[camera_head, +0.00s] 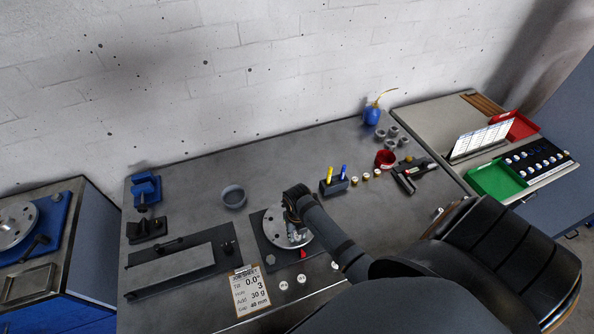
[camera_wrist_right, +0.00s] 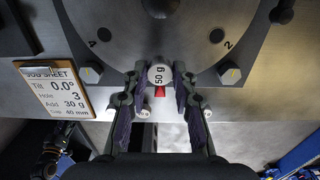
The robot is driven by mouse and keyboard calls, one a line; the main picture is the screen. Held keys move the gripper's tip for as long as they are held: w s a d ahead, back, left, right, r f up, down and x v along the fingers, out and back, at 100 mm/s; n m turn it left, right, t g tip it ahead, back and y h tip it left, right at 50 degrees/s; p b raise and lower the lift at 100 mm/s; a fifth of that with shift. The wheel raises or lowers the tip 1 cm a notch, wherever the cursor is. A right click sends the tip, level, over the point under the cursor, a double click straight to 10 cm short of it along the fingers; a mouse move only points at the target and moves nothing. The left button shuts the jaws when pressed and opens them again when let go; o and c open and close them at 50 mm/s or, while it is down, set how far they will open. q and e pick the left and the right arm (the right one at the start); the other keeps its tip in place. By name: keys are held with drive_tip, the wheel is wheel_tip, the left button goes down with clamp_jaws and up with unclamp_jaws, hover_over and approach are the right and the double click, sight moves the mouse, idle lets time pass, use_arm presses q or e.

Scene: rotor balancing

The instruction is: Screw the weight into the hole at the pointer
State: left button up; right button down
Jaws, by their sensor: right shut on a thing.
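The rotor disc (camera_head: 276,222) lies on a dark plate on the bench; it also fills the top of the wrist view (camera_wrist_right: 190,50), with holes marked 4 and 2. The weight (camera_wrist_right: 160,75), a small round piece with a pale top whose label seems to read 50 g, is between the fingers of my right gripper (camera_wrist_right: 160,84). It is at the disc's near rim; its depth in the hole is hidden. The red pointer (camera_wrist_right: 160,92) is just below it, and also shows in the head view (camera_head: 302,253). My right gripper (camera_head: 292,232) reaches down over the disc.
The job sheet (camera_head: 249,289) lists hole 3 and add 30 g. Loose white weights (camera_head: 284,285) lie near the front edge. A pen block (camera_head: 334,187), a grey ring (camera_head: 233,196) and a red cup (camera_head: 385,159) stand on the bench. Hex bolts (camera_wrist_right: 90,72) flank the disc.

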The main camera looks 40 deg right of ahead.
drive_tip(key=shift+f, duration=0.3)
idle(0.8)
drive_tip(key=shift+m, duration=0.7)
drive_tip(key=m, duration=1.2)
drive_tip(key=shift+f, duration=0.1)
drive_tip(key=m, duration=0.5)
